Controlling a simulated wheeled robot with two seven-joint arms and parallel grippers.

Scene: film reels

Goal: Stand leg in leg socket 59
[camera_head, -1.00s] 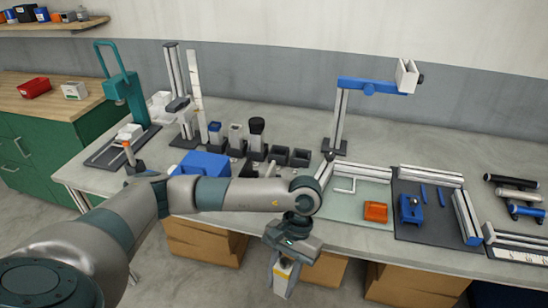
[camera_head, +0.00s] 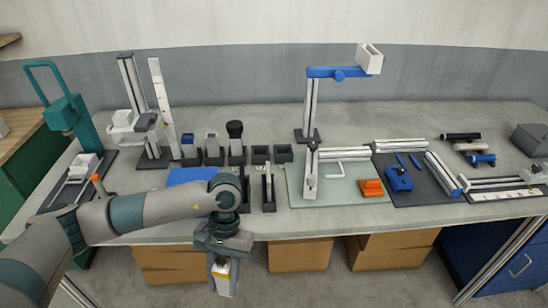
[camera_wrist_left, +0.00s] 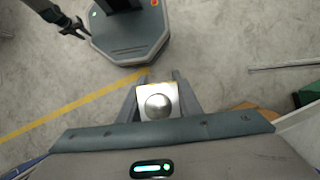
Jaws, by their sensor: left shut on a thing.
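My left gripper (camera_head: 223,262) is shut on a pale block-like piece (camera_head: 221,283) with a yellow patch, taken to be the leg. It hangs in front of the bench's front edge, below the top. In the left wrist view the piece shows end-on as a white square with a silver dome (camera_wrist_left: 158,101) between the fingers. Several dark square holders stand in a row on the bench, two of them empty-looking (camera_head: 260,153) (camera_head: 283,153). No number is readable, so I cannot tell which is socket 59. My right gripper (camera_wrist_left: 72,27) shows small in the left wrist view, fingers apart.
A blue mat or box (camera_head: 192,176) lies behind my left arm. A teal press (camera_head: 68,118) stands at left, a tall stand with a blue arm (camera_head: 338,72) behind. A pale green mat (camera_head: 345,190) and a dark mat (camera_head: 415,195) hold parts. Cardboard boxes (camera_head: 298,257) stand underneath.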

